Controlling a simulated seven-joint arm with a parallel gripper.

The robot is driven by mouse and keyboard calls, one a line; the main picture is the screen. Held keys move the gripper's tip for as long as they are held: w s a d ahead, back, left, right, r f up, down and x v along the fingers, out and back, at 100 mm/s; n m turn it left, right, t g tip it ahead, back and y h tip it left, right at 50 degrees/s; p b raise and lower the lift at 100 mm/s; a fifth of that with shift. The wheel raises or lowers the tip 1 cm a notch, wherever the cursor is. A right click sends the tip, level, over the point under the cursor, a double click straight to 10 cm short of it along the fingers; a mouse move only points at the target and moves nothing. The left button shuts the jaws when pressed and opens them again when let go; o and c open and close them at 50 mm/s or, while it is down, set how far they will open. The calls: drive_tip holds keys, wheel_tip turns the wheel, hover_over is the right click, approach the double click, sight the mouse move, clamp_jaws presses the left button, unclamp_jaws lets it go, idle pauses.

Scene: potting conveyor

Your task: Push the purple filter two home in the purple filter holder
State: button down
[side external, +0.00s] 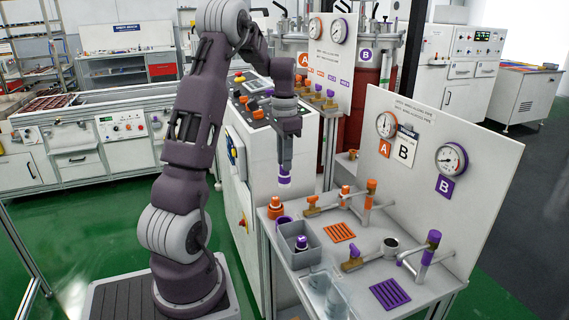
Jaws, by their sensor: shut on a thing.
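My gripper (285,163) points down above the left part of the bench. It is shut on a small white piece with a purple band (285,178), which looks like a purple filter. The held piece is upright and in the air, apart from the things below it. Another purple piece with a white mark (302,243) stands in a grey open bin (313,256). I cannot tell which is filter two. A dark round cup (391,242) stands by the purple-handled valve. I cannot tell for certain which is the purple holder.
Orange and purple valves with pipes (427,248) rise before an upright gauge panel (440,140). An orange grate (340,232), a purple grate (390,294) and a clear container (325,292) occupy the bench.

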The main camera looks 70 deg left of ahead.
wheel_tip(320, 180, up, 4)
drive_tip(key=shift+f, duration=0.15)
drive_tip(key=w+d+m, duration=0.2)
drive_tip(key=w+d, duration=0.2)
drive_tip(key=w, duration=0.7)
drive_tip(key=w+d+m, duration=0.4)
drive_tip(key=w+d, duration=0.9)
drive_tip(key=d, duration=0.4)
wheel_tip(320, 180, down, 14)
drive_tip(key=shift+f, duration=0.2)
drive_tip(key=shift+f, duration=2.05)
drive_tip(key=c, duration=1.1)
unclamp_jaws()
